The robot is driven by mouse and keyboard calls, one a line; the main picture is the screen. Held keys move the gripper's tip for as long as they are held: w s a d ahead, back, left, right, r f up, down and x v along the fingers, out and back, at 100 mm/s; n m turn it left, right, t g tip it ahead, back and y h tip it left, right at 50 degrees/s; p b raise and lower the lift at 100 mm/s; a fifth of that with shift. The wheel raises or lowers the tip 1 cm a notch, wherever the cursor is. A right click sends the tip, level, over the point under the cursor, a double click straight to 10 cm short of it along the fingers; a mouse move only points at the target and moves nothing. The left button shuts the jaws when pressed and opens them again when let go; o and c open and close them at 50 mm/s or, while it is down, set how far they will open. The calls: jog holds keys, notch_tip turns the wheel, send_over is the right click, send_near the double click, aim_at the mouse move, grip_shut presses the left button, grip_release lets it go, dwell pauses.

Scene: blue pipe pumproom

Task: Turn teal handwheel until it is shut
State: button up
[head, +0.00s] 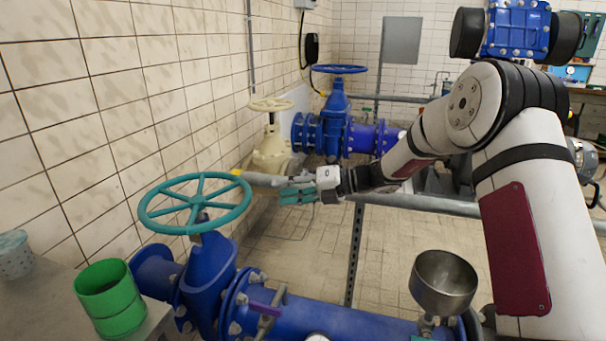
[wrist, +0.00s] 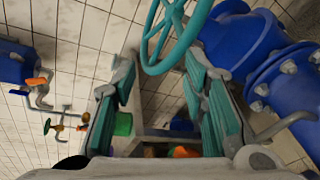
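The teal handwheel (head: 197,200) lies roughly level on top of a blue valve (head: 208,275) at lower left in the head view. My gripper (head: 284,192) is to the right of the wheel, with a visible gap between them in that picture. In the wrist view the handwheel (wrist: 179,43) is at the top centre, its lower rim showing between and beyond my fingertips (wrist: 160,68). The two fingers, with teal pads, are spread apart with nothing held. I see no contact with the wheel.
A green cup (head: 110,298) stands on a grey ledge left of the valve. A cream handwheel (head: 270,105) and a blue handwheel (head: 338,69) are further back. A metal funnel (head: 443,283) stands at lower right by the blue pipe (head: 340,323). Tiled wall closes the left side.

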jog(key=s+d+r+n+g+h+p, duration=0.1)
jog(key=s+r+n+h+p, duration=0.1)
jog(key=s+r+n, duration=0.4)
jog(key=s+d+r+n+g+h+p, duration=0.1)
jog(key=s+r+n+h+p, duration=0.2)
jog(key=s+r+n, duration=0.4)
jog(key=shift+s+d+n+h, duration=0.4)
jog(key=shift+s+n, duration=0.1)
jog(key=shift+s, duration=2.55)
